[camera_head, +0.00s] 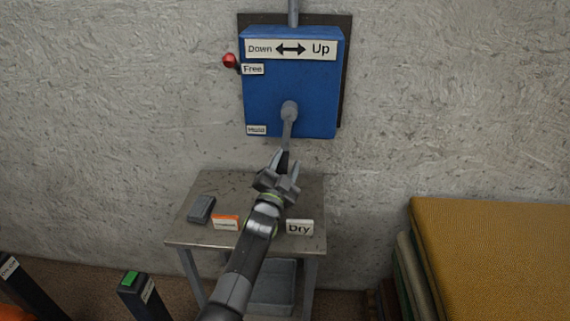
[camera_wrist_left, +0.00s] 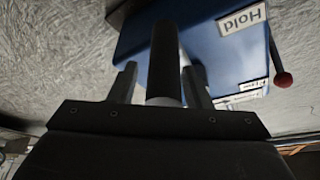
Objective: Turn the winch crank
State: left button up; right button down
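The blue winch box (camera_head: 268,92) is on the wall, with a "Down ↔ Up" label on top. Its grey crank (camera_head: 288,128) hangs down from a hub on the front. My left gripper (camera_head: 283,163) is at the crank's lower end. In the left wrist view, the dark crank handle (camera_wrist_left: 163,58) lies between the two fingers (camera_wrist_left: 160,85), with gaps visible beside it, so the gripper looks open around it. The red-knobbed lever (camera_head: 229,60) is beside the "Free" label; the knob also shows in the left wrist view (camera_wrist_left: 283,80). My right gripper is out of view.
A small metal table (camera_head: 188,236) stands below the winch, with a grey block (camera_head: 201,209), an orange-edged card (camera_head: 225,222) and a "Dry" card (camera_head: 299,227) on it. A mustard-covered stack (camera_head: 490,245) is at right. Posts (camera_head: 140,296) stand at lower left.

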pick_arm(q)
jog(key=shift+o, duration=0.2)
jog(key=shift+a, duration=0.1)
jog(key=shift+s+p, duration=0.15)
jog(key=shift+p, duration=0.2)
jog(key=p+v, duration=0.5)
jog(key=v, duration=0.2)
jog(key=shift+f, duration=0.15)
dwell(0.6)
